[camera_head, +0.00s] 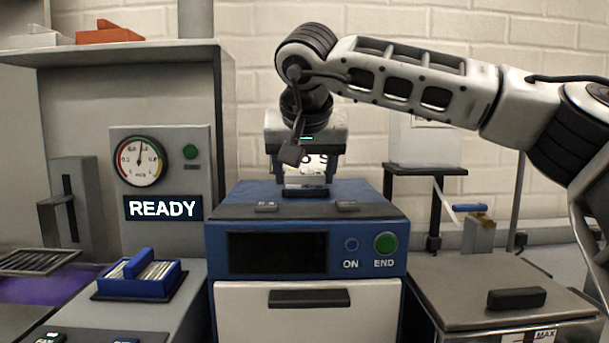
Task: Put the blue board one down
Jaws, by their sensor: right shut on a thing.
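My right gripper (306,178) points down above the top of the blue machine (235,197), near its black handle (305,192). It is shut on a small pale piece with dark marks (314,164), partly hidden by the gripper. I cannot tell whether this piece is the blue board, or whether it touches the machine's top. A blue holder (166,283) with pale slats and an upright blue piece (138,262) sits on the counter at the left. My left gripper is not in view.
A panel at the left has a gauge (140,161) and a READY sign (163,207). The blue machine has ON and END (386,243) buttons and a white drawer (308,319). A grey lidded box (480,285) stands at the right. A black stand (425,170) is behind it.

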